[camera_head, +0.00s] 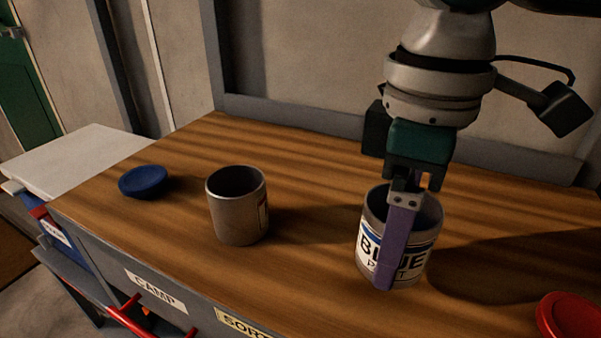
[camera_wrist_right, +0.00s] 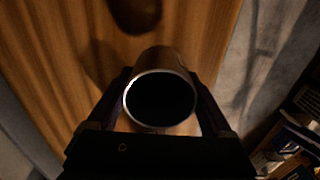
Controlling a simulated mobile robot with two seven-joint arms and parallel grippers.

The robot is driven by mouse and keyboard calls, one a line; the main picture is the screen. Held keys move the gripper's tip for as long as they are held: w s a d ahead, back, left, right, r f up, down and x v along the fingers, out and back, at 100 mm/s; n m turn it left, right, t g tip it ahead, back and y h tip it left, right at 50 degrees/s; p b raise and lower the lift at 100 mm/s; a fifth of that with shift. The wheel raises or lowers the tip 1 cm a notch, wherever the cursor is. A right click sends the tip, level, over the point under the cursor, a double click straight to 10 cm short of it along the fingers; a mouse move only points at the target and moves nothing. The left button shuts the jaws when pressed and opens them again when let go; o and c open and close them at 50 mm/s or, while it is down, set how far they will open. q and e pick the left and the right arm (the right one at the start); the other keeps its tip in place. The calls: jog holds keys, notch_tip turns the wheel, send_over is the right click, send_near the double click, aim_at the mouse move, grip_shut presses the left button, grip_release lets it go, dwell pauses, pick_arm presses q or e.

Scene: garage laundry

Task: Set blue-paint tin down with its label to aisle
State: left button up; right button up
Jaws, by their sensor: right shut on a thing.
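The blue-paint tin (camera_head: 372,262) is an open grey can at the right of the wooden bench top in the head view. Its white label with "BLUE" faces the camera and the bench's front edge, partly covered by a purple finger. My right gripper (camera_head: 396,262) comes down from above and is shut on the tin, one finger along its front. In the right wrist view, the tin (camera_wrist_right: 160,100) sits between both fingers (camera_wrist_right: 160,112), its mouth dark. The tin looks upright at the bench surface; I cannot tell whether it touches. My left gripper is not in view.
A second open grey can (camera_head: 237,207) stands left of the tin, its label turned right. A blue lid (camera_head: 143,181) lies at the left, a red lid (camera_head: 570,318) at the lower right. The bench (camera_head: 300,258) is clear between the cans. A wall closes the back.

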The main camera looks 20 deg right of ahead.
notch_tip(320, 180, down, 3)
jog(key=shift+r, duration=0.15)
jog(key=o, duration=1.3)
notch_tip(320, 180, up, 12)
jog(key=p, duration=0.2)
